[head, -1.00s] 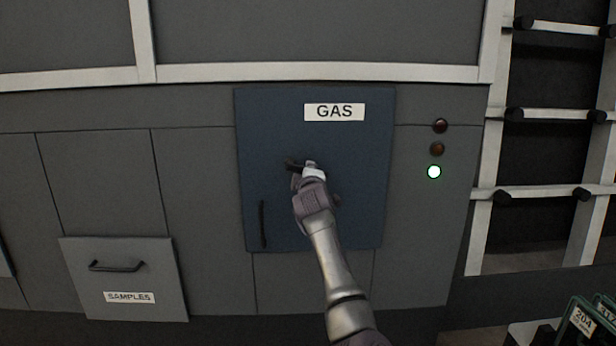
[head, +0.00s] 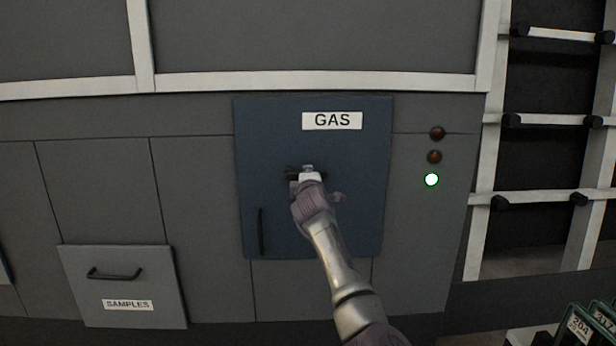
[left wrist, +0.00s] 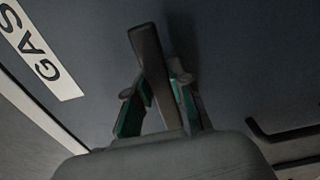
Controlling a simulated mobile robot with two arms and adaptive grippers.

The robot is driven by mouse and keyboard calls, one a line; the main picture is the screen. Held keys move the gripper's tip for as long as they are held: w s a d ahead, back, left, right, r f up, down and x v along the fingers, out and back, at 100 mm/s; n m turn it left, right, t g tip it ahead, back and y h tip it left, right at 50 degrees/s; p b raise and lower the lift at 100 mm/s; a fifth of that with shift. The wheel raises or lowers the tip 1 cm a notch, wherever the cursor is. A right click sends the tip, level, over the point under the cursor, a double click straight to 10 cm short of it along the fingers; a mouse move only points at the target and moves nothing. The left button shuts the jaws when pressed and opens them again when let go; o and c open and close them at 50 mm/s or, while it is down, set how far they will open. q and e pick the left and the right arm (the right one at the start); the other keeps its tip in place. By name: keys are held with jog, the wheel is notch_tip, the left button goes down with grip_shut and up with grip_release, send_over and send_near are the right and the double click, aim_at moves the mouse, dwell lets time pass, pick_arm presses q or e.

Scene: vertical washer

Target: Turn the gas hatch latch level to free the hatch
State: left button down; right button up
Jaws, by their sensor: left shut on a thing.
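The blue gas hatch (head: 350,185) is closed flush in the grey wall panel, with a white GAS label (head: 332,121) at its top. The label also shows in the left wrist view (left wrist: 40,52). The dark latch lever (head: 292,171) is near the hatch's middle and looks about level, partly hidden by my gripper. My left gripper (head: 307,172) is shut on it. In the left wrist view, the dark lever bar (left wrist: 148,50) runs between the green-padded fingers of my left gripper (left wrist: 155,88). My right gripper is not in view.
A vertical black handle (head: 261,231) is on the hatch's lower left. A samples drawer (head: 122,290) is at lower left. Indicator lights sit right of the hatch, with the lowest one (head: 432,180) glowing green-white. A rack (head: 545,197) stands at the right.

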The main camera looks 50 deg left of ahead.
pick_arm(q)
jog(key=c, duration=1)
grip_release()
jog(key=v, duration=0.7)
jog(key=shift+d, duration=0.15)
jog(key=shift+s, duration=0.15)
